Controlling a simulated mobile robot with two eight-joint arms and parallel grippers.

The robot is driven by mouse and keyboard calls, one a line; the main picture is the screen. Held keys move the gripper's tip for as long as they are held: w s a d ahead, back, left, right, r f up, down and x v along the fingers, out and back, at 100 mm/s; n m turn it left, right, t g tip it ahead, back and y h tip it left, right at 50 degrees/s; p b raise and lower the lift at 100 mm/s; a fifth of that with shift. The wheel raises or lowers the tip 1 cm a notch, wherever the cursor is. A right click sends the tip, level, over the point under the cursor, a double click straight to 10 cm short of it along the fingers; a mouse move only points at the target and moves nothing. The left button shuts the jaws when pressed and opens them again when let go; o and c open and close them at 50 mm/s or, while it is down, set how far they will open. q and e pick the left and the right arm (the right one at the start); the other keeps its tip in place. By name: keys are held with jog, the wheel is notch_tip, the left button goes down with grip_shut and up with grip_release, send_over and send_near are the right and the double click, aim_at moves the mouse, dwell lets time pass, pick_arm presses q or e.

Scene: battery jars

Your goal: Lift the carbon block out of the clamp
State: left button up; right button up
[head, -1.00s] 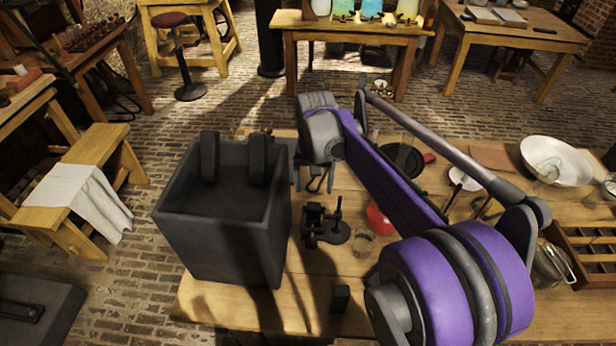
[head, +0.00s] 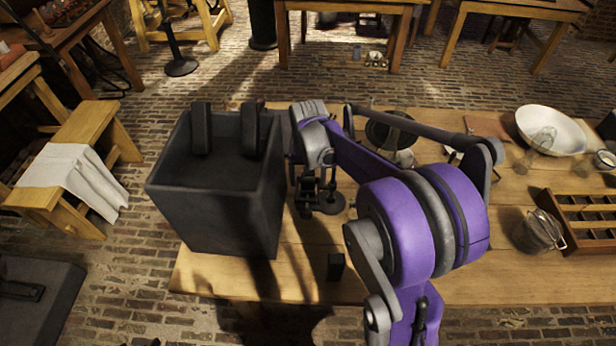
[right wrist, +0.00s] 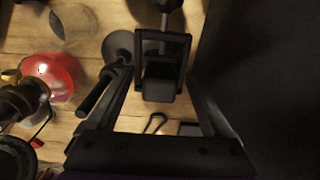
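A dark clamp (head: 328,200) stands on the wooden table just right of the big black box, partly hidden behind my right arm. In the right wrist view, a dark block, seemingly the carbon block (right wrist: 160,88), sits inside the clamp's black frame (right wrist: 163,45). My right gripper (head: 308,178) is over the clamp. In the right wrist view its fingers (right wrist: 162,76) are spread, one on each side of the block and frame. Contact cannot be made out. My left gripper is in neither view.
The tall black box (head: 215,215) rises close beside the right gripper. A small dark block (head: 335,267) stands near the table's front edge. A red round vessel (right wrist: 50,75) is beside the clamp. A wire-handled pot (head: 540,232), wooden rack (head: 578,210) and white bowl (head: 550,128) lie right.

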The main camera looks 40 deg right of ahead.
grip_shut()
dwell(0.4)
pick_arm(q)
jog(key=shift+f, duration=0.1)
pick_arm(e)
jog(key=shift+s+a, duration=0.1)
jog(key=shift+s, duration=0.05)
jog(key=shift+r, duration=0.1)
dwell(0.3)
jog(key=shift+r+p, duration=1.5)
jog(key=shift+r, duration=1.65)
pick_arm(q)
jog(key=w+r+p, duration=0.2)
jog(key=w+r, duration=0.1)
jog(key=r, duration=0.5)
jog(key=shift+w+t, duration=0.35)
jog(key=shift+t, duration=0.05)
pick_arm(e)
jog(key=shift+r, duration=2.8)
